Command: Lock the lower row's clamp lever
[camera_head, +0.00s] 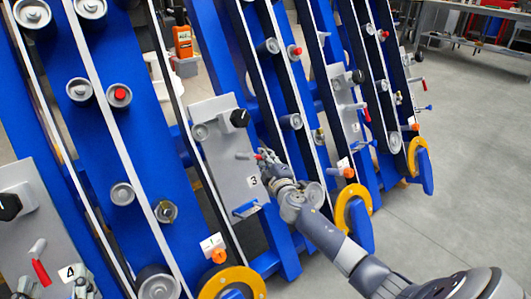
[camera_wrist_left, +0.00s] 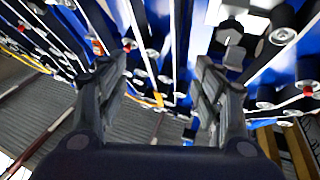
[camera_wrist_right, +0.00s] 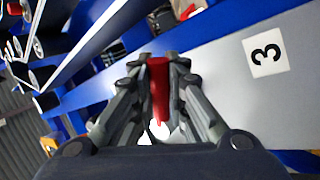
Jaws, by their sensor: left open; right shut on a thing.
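A grey panel marked 3 (camera_head: 225,150) carries a clamp lever with a red handle, whose tip (camera_head: 258,157) shows at my right gripper (camera_head: 266,160). In the right wrist view the red handle (camera_wrist_right: 158,88) lies between the fingers of my right gripper (camera_wrist_right: 162,64), which is shut on it. The fingers hide part of the lever and its pivot. My left gripper (camera_wrist_left: 161,72) is open and empty in the left wrist view, with belts and rollers well beyond it. In the head view only a bit of it (camera_head: 82,288) seems to show at the bottom left.
Another panel, marked 4 (camera_head: 50,235), has its own red-handled lever (camera_head: 40,270), hanging down. A black knob (camera_head: 239,118) sits above the held lever and a blue handle (camera_head: 245,209) below it. Yellow wheels (camera_head: 232,284) stand low down. The grey floor (camera_head: 455,170) at right is clear.

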